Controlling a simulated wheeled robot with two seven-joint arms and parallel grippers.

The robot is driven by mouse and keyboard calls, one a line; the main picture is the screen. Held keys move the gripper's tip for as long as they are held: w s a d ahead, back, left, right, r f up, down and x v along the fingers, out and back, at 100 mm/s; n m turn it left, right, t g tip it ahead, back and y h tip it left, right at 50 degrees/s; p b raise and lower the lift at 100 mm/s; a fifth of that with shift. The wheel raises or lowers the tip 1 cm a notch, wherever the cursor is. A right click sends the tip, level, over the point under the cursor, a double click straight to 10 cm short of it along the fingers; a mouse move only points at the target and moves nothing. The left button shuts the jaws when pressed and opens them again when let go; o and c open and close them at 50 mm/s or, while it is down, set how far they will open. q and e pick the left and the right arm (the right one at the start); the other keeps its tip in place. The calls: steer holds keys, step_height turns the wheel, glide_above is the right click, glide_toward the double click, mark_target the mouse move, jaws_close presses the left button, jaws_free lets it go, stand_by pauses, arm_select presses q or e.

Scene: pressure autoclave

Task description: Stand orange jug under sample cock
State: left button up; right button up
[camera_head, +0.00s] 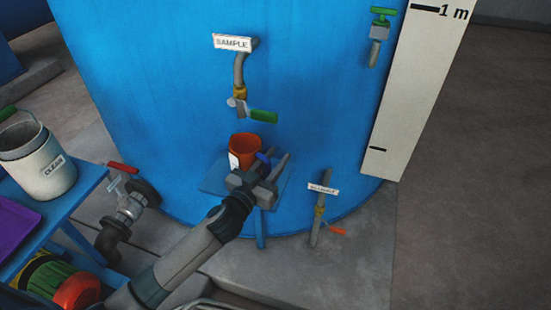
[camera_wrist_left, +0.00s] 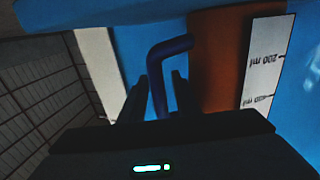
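The orange jug (camera_head: 244,146) stands upright on a small blue stand (camera_head: 213,181) in front of the blue tank. It is below the sample cock (camera_head: 238,103), which has a green lever. In the left wrist view the jug (camera_wrist_left: 222,60) shows its white scale and its dark blue handle (camera_wrist_left: 160,80). My left gripper (camera_head: 272,163) is at the jug's handle side. Its fingers (camera_wrist_left: 160,92) look open, with the handle's upright part between them; I cannot tell whether they touch it. My right gripper is out of view.
A blue table (camera_head: 62,222) at left bears a white bucket (camera_head: 40,165) and a purple tray (camera_head: 14,232). A red-handled valve (camera_head: 125,200) stands left of the stand. A labelled pipe with an orange lever (camera_head: 320,212) stands right of it. Open floor lies at right.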

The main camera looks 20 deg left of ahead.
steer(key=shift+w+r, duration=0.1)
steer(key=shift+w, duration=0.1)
arm_select(q)
steer(key=shift+r, duration=0.1)
